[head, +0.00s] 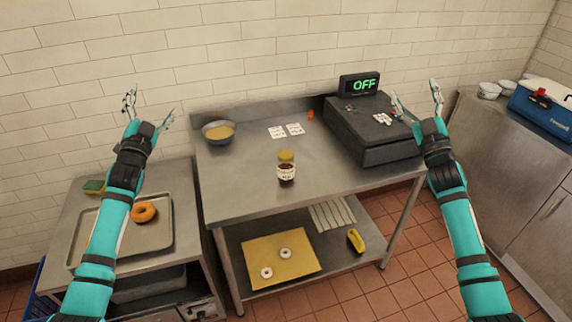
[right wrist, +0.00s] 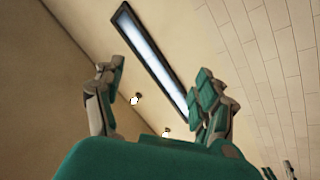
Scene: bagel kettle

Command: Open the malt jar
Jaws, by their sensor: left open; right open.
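The malt jar (head: 287,171) stands upright near the middle of the steel table, with a dark body, a pale label and a yellowish lid (head: 286,156) on top. My left gripper (head: 146,108) is open and empty, raised over the left counter, well to the left of the jar. My right gripper (head: 417,101) is open and raised, in front of the cash register in the head view and right of the jar. In the right wrist view my right gripper's open fingers (right wrist: 160,100) point up toward the ceiling with nothing between them.
A bowl (head: 218,131) sits at the table's back left, with white cards (head: 286,131) beside it. The cash register (head: 368,135) fills the right end. The steel table (head: 240,180) is clear around the jar. A tray (head: 155,237) with a bagel (head: 143,212) lies left.

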